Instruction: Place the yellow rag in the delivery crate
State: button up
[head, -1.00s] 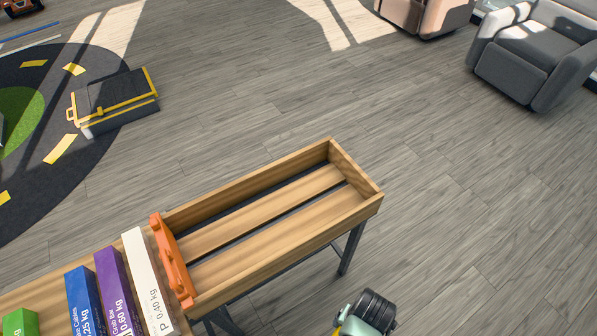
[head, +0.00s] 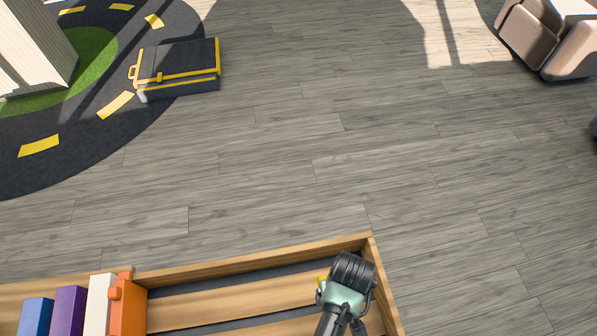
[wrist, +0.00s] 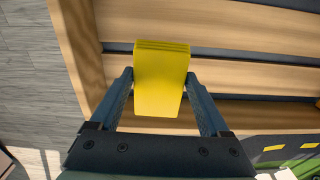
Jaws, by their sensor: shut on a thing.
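The yellow rag (wrist: 161,62) shows in the wrist view as a folded yellow block between the two fingers of my gripper (wrist: 159,82), which is shut on it. In the head view my gripper (head: 343,285) is over the right end of the slatted wooden crate (head: 250,264), and only a sliver of the rag (head: 321,279) shows at its left side. In the wrist view the crate's side wall (wrist: 78,45) and slats lie beyond the rag. I cannot tell the height of the rag above the slats. The visible crate floor is bare.
Orange (head: 127,308), white (head: 99,303), purple (head: 68,312) and blue (head: 36,317) items stand left of the open crate space. A dark case with yellow trim (head: 180,68) lies on the floor.

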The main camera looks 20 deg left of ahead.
jog(key=n, duration=0.1)
jog(key=f+n+b, duration=0.1)
jog(key=shift+a+n, duration=0.1)
jog(key=shift+n, duration=0.2)
jog(key=n+b, duration=0.1)
jog(key=n, duration=0.1)
jog(key=n+b, duration=0.1)
jog(key=n, duration=0.1)
jog(key=shift+s, duration=0.3)
jog(key=n, duration=0.2)
jog(key=n+b, duration=0.1)
jog(key=n, duration=0.1)
jog(key=s+n+b, duration=0.1)
jog(key=n, duration=0.1)
jog(key=shift+s+f+n, duration=0.1)
jog(key=shift+f+n, duration=0.15)
jog(key=shift+n, duration=0.05)
jog(key=n, duration=0.2)
jog(key=n+b, duration=0.1)
jog(key=n, duration=0.1)
jog(key=shift+s+r, duration=0.1)
jog(key=shift+s, duration=0.2)
notch_tip(320, 180, down, 10)
jog(key=shift+b, duration=0.9)
